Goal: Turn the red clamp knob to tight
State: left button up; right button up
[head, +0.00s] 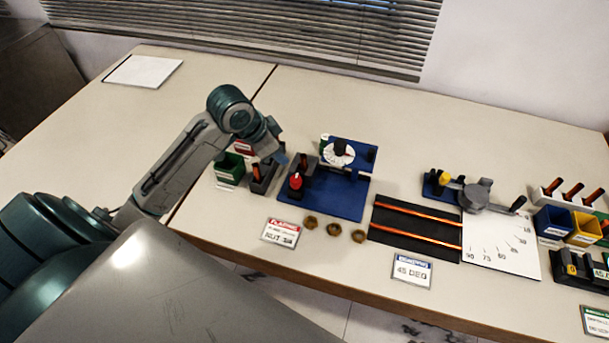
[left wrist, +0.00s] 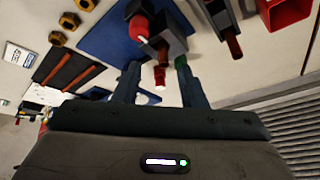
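The red clamp knob (head: 296,181) stands at the left front of a blue rig plate (head: 345,205). In the left wrist view the red knob (left wrist: 140,27) shows beyond the fingertips, beside a grey block. My left gripper (head: 282,158) is above the rig's left edge, behind and left of the knob, and apart from it. In the left wrist view its two fingers (left wrist: 158,70) are spread. A small red-ended piece (left wrist: 160,75) shows between them; I cannot tell its depth. The knob's pointer or marks are too small to read. My right gripper is not in view.
A green bin (head: 230,169) and a dark holder with an orange-handled tool (head: 262,176) stand close left of the rig. A white dial (head: 339,152) is at the rig's back. Several brass nuts (head: 333,229) and a red-headed card (head: 281,233) lie in front.

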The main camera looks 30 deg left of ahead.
aim_at(295, 178)
pick_arm(q)
jog(key=shift+g+h, duration=0.3)
jog(key=shift+g, duration=0.4)
jog(key=x, duration=0.3)
jog(key=s+d+x, duration=0.1)
jog(key=x, duration=0.6)
jog(key=shift+s+d+f+p, duration=0.2)
jog(key=shift+s+d+p, duration=0.05)
jog(key=shift+d+p, duration=0.1)
jog(key=shift+a, duration=0.1)
jog(key=c, duration=0.7)
